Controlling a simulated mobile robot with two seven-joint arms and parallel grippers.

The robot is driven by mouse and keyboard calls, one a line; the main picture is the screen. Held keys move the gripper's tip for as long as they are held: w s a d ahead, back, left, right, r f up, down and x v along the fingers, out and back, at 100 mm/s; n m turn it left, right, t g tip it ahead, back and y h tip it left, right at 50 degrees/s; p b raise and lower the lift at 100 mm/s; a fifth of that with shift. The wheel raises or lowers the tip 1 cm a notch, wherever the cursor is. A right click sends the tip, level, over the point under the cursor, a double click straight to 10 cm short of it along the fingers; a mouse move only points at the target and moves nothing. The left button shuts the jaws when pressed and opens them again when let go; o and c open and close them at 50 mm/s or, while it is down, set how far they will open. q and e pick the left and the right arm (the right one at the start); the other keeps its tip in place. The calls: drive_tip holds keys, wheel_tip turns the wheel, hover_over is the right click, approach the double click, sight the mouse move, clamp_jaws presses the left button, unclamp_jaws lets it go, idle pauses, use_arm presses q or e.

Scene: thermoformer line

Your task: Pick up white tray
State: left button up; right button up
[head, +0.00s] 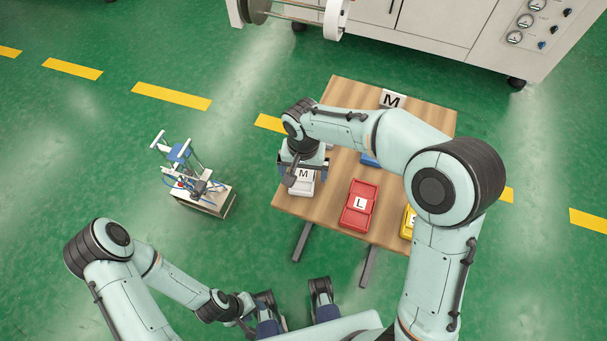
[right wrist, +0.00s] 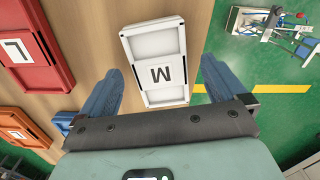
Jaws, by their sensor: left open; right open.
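The white tray (head: 303,187) with a black M label lies on the left edge of the wooden table in the head view. In the right wrist view the white tray (right wrist: 153,36) lies flat between and beyond the two blue fingers. My right gripper (head: 303,172) is above this tray and partly hides it in the head view. Its fingers are spread, with one on each side of the tray in the right wrist view (right wrist: 164,72), and it holds nothing. My left gripper (head: 296,312) is open and empty at the bottom of the head view, away from the table.
On the wooden table (head: 336,168) are a red tray (head: 360,204) marked L, a yellow tray (head: 407,222) and a partly hidden blue tray (head: 369,160).

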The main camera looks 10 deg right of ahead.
drive_tip(key=shift+f, duration=0.55)
drive_tip(key=shift+r, duration=0.1)
drive_tip(key=c, duration=1.3)
